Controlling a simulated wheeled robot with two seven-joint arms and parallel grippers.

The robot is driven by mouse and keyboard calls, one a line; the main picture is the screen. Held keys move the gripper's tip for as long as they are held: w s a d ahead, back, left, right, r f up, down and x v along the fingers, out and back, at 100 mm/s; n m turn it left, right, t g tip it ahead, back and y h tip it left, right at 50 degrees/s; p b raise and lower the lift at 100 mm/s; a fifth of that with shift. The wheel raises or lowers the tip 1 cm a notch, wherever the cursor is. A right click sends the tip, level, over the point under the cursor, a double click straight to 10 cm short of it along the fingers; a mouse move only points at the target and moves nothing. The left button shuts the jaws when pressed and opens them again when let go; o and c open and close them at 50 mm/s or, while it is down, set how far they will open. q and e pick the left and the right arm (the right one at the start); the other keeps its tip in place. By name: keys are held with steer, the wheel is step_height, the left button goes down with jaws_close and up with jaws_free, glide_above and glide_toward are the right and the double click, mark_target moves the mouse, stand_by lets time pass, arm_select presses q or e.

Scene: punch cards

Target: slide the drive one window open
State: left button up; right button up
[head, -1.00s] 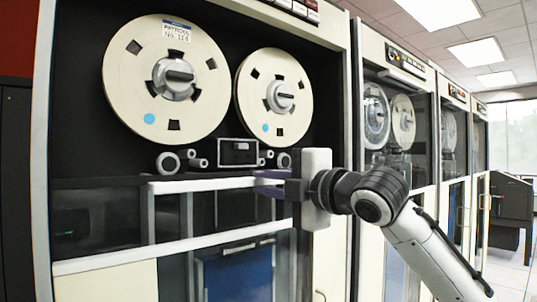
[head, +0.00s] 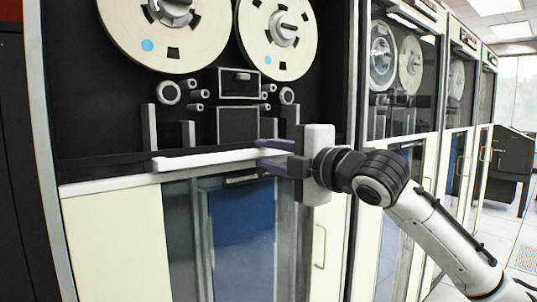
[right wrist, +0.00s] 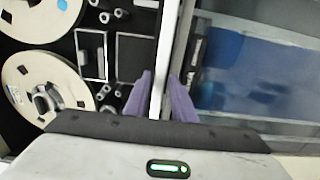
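The drive one window is the glass pane with a white top rail (head: 205,158) on the nearest tape cabinet. Its rail lies low, level with the sill above the cream lower panels, and the space over it is uncovered. My right gripper (head: 272,155) is at the rail's right end, with one purple finger above the rail and one below. The right wrist view shows the rail (right wrist: 163,50) running between the fingers (right wrist: 160,98), which look shut on it; any small gap is hard to see. My left gripper is not in view.
Two tape reels (head: 278,36) and small rollers (head: 168,93) show on the black face above the rail. More tape cabinets (head: 405,100) line the right. A dark desk unit (head: 512,160) stands far right, with open floor around it.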

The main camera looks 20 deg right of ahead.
steer(key=shift+o, duration=0.7)
steer(key=b+v, duration=0.1)
steer(key=v, duration=0.9)
steer(key=shift+s, duration=0.2)
steer(key=shift+w, duration=0.1)
